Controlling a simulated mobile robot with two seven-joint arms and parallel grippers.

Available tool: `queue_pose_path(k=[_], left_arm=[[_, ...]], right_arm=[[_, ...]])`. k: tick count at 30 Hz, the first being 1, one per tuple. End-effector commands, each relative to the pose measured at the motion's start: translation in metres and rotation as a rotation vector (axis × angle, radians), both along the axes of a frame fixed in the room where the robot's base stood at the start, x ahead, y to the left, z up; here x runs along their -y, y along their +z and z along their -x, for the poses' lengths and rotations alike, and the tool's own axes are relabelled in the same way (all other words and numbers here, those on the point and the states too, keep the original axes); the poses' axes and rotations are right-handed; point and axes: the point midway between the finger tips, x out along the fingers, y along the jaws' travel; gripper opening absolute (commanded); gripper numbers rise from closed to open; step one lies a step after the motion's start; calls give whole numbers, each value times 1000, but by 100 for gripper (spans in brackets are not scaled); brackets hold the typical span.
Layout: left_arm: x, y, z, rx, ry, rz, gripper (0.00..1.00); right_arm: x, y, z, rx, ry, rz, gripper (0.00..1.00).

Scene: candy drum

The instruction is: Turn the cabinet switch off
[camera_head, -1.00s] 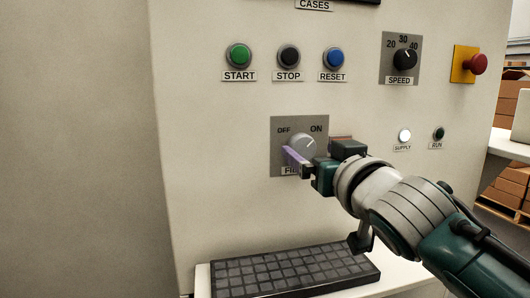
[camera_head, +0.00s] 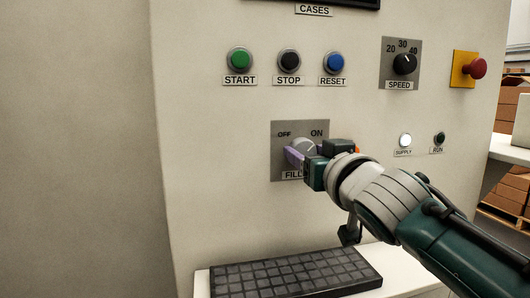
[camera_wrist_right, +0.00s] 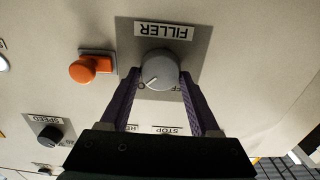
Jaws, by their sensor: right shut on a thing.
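The cabinet switch is a round grey knob (camera_head: 304,145) on a grey plate (camera_head: 278,170) marked OFF at left, ON at right and FILLER below. The knob also shows in the wrist view (camera_wrist_right: 158,69), upside down, and its white pointer line is on the ON side. My right gripper (camera_head: 306,152) is shut on the knob, with one purple finger on each side of it; the fingers also show in the wrist view (camera_wrist_right: 158,84). The gripper hides part of the plate and its FILLER label. My left gripper is not in view.
START (camera_head: 239,60), STOP (camera_head: 289,60) and RESET (camera_head: 334,62) buttons sit above. A SPEED dial (camera_head: 403,64) and a red button on yellow (camera_head: 475,68) are at right. An orange part (camera_wrist_right: 85,69) sits beside the plate. A keyboard (camera_head: 295,275) lies below.

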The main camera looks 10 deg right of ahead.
Motion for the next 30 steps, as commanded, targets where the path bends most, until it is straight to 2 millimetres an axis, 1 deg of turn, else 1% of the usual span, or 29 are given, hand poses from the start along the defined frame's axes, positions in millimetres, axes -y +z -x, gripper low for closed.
queue_pose_path(k=[1,9,11,20,25,30], left_arm=[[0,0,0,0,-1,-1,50],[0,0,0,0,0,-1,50],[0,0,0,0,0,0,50],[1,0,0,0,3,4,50],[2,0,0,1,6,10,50],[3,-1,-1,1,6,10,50]], right_arm=[[0,0,0,0,0,0,43],[0,0,0,0,1,0,12],[0,0,0,0,1,0,7],[0,0,0,1,1,42,7],[-1,0,0,5,1,131,7],[-2,0,0,11,1,272,7]])
